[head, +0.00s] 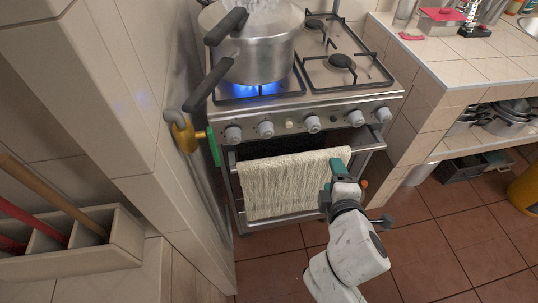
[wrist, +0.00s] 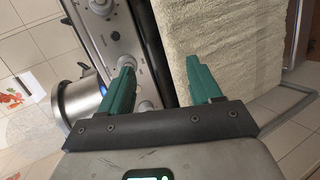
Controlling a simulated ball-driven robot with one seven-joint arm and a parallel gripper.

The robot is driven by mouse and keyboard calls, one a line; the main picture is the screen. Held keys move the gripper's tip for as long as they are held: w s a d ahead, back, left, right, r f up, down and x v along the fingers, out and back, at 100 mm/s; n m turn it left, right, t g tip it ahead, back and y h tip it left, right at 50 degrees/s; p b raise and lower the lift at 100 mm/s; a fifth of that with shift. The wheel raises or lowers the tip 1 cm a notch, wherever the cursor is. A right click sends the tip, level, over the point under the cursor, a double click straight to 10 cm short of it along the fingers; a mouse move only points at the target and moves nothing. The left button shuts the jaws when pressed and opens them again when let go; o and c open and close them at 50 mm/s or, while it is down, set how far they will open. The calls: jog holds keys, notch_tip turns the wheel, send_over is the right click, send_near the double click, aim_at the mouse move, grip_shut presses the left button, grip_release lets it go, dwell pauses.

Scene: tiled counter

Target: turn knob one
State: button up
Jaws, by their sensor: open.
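The stove's front panel (head: 290,126) carries a row of several grey knobs. They include a far-left knob (head: 233,134), a second knob (head: 266,129), a middle knob (head: 312,123) and a far-right knob (head: 383,113). Which one is knob one cannot be told. My gripper (head: 339,165), with teal fingers, is below the panel's right half, by the towel's right end. In the wrist view my gripper (wrist: 160,63) is open and empty. Its left finger overlaps the panel in the picture, with a knob (wrist: 145,106) partly hidden near it; contact cannot be told.
A cream towel (head: 285,185) hangs on the oven front, below a dark gap. A metal pot (head: 262,55) sits over a lit blue flame (head: 260,89) at the front left burner. A tiled wall (head: 140,90) closes the left side. Open floor (head: 440,225) lies at right.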

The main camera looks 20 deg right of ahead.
aim_at(268, 136)
jog(key=w+a+r+n+t+y+b, duration=0.2)
jog(key=w+a+n+t+y+b, duration=0.3)
jog(key=a+n, duration=0.6)
jog(key=shift+t+h, duration=0.3)
jog(key=shift+h, duration=0.2)
jog(key=w, duration=0.3)
jog(key=w+p, duration=0.1)
jog(key=w, duration=0.3)
jog(key=w+d+p, duration=0.1)
jog(key=w, duration=0.2)
jog(key=shift+w+f, duration=0.1)
jog(key=shift+w, duration=0.1)
jog(key=shift+c, duration=0.4)
